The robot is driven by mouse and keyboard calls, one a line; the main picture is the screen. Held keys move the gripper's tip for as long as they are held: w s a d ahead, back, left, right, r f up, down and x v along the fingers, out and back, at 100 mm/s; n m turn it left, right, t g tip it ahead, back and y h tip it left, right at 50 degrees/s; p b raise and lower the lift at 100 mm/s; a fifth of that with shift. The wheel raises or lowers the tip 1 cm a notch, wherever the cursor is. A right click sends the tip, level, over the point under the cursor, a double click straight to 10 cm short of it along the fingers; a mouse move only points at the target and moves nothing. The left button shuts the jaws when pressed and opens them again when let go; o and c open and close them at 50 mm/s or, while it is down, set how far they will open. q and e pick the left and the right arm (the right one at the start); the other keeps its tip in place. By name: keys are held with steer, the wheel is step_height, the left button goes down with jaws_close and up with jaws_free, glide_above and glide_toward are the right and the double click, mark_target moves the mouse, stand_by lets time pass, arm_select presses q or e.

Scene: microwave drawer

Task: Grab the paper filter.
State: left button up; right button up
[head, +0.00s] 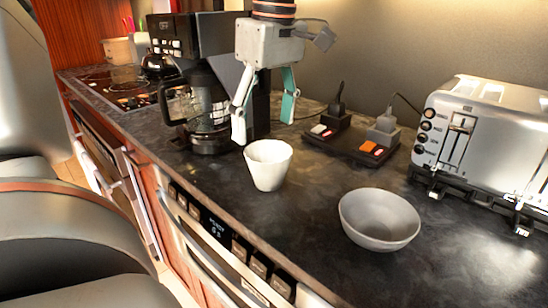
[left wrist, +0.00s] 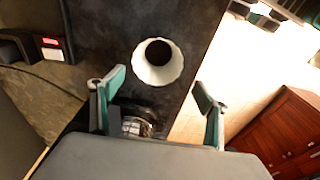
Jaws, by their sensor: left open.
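The paper filter (head: 268,166) is a white, fluted, cup-shaped piece standing upright on the dark counter, wider at its top. In the left wrist view the filter (left wrist: 158,79) shows from above as a pale ring with a dark centre. My left gripper (head: 263,124) is open and empty, pointing down just above and behind the filter in the head view. Its green-padded fingers (left wrist: 157,82) are spread to either side in the left wrist view, apart from the filter. My right gripper is not in view.
A black coffee maker with a glass carafe (head: 208,112) stands close left of the gripper. A grey bowl (head: 380,222) is to the right of the filter. A power strip (head: 350,140) and a toaster (head: 480,135) stand behind. The counter between filter and bowl is clear.

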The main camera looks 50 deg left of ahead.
mark_target(269, 145)
arm_select(q)
steer(key=f, duration=0.1)
steer(key=f+b, duration=0.1)
steer(key=f, duration=0.3)
steer(key=shift+w+d, duration=0.2)
steer(key=shift+w, duration=0.2)
steer(key=shift+a+f, duration=0.1)
steer(key=shift+f, duration=0.05)
steer(key=shift+s, duration=0.1)
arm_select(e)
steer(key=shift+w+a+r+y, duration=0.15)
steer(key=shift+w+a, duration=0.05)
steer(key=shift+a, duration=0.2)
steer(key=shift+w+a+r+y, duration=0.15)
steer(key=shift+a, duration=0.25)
arm_select(q)
steer(key=c, duration=1)
